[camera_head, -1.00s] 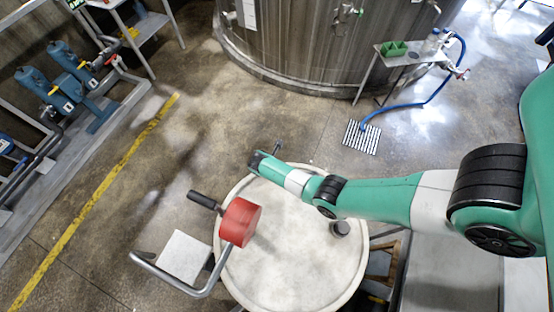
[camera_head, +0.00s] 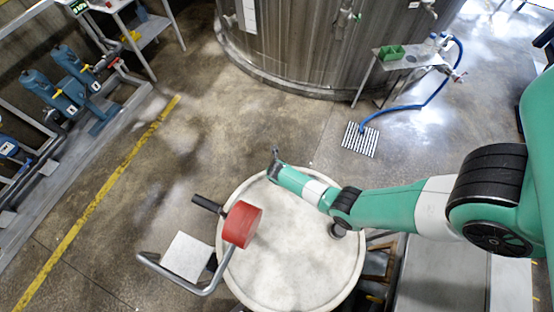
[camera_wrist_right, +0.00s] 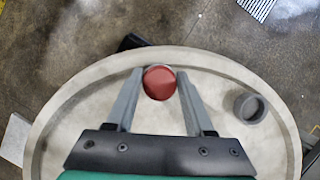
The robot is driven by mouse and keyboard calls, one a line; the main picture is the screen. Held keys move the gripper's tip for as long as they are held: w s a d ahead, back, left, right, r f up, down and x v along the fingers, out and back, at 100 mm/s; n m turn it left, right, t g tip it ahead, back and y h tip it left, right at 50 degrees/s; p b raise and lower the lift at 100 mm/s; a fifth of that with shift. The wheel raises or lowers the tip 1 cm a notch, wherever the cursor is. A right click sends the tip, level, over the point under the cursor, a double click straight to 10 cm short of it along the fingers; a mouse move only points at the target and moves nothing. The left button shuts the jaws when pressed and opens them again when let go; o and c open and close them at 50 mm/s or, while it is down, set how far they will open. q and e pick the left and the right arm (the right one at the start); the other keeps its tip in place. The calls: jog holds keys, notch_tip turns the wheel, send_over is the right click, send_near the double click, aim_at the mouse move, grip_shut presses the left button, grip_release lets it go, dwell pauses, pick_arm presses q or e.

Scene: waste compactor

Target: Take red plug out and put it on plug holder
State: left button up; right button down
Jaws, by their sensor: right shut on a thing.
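The red plug (camera_wrist_right: 160,83) shows as a red round face between the fingertips of my right gripper (camera_wrist_right: 158,88) in the right wrist view. Both fingers touch or nearly touch its sides, and the gripper is shut on it above the round pale top. In the head view my right gripper (camera_head: 275,163) is over the far edge of that top, and the plug is hidden there. A dark grey round cup (camera_wrist_right: 250,108), likely the plug holder, sits empty to the right in the wrist view. It also shows in the head view (camera_head: 338,231), partly behind my arm. My left gripper is not in view.
The round pale top (camera_head: 290,270) has a raised rim. A large red cylinder (camera_head: 241,224) with a black handle stands at its left, beside a bent grey tube (camera_head: 205,288) and a white square plate (camera_head: 186,256). The middle of the top is clear.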

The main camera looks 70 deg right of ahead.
jog(key=shift+c, duration=1)
grip_release()
jog(key=shift+c, duration=0.4)
